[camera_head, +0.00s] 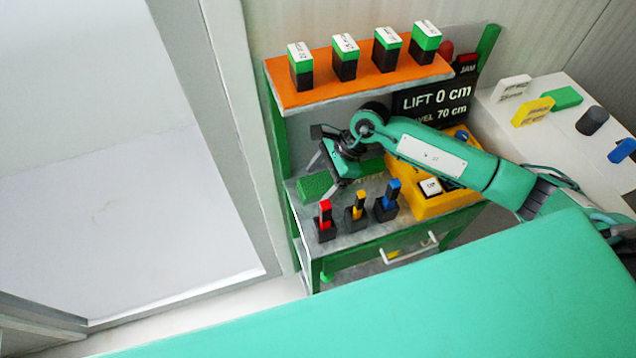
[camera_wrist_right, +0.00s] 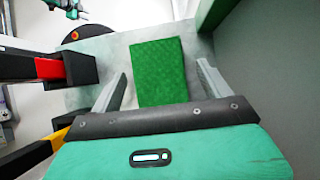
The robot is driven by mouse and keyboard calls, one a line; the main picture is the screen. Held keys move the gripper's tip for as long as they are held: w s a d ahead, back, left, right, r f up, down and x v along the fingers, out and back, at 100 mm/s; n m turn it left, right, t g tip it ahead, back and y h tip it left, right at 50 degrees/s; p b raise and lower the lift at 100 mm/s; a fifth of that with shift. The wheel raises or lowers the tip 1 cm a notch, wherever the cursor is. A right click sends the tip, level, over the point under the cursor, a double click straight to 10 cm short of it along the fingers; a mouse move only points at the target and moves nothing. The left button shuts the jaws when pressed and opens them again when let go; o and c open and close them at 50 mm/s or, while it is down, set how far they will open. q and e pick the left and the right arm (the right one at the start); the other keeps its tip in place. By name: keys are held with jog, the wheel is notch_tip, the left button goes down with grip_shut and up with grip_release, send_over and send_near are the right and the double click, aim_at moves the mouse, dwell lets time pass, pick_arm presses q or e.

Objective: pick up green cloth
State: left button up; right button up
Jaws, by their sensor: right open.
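The green cloth (camera_head: 315,187) is a flat, textured rectangle on the grey worktop of the green bench, at its left side. In the right wrist view the cloth (camera_wrist_right: 159,72) lies ahead, between the finger lines. My right gripper (camera_head: 326,173) is open, right above and beside the cloth's right edge in the head view. Its two fingers (camera_wrist_right: 161,82) in the right wrist view stand one on each side of the cloth, with nothing held. I cannot tell whether they touch the worktop.
Holders with red (camera_head: 325,213), yellow (camera_head: 358,204) and blue (camera_head: 392,192) handles stand in front of the cloth. An orange shelf (camera_head: 365,85) with several green-topped blocks is above. A yellow box (camera_head: 428,206) sits to the right.

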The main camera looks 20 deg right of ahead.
aim_at(321, 181)
jog(key=shift+c, duration=0.4)
jog(key=c, duration=1)
jog(key=shift+r, duration=0.55)
notch_tip(321, 181, up, 6)
jog(key=p, duration=0.2)
jog(key=shift+r+p, duration=0.2)
jog(key=shift+p, duration=0.2)
jog(key=s+a+b, duration=0.1)
jog(key=s+a, duration=0.3)
jog(key=a, duration=0.4)
jog(key=s+a+b, duration=0.1)
jog(key=s+a, duration=0.3)
jog(key=a, duration=0.4)
jog(key=shift+s+f+b, duration=0.2)
jog(key=shift+s+b, duration=0.05)
jog(key=shift+b, duration=0.1)
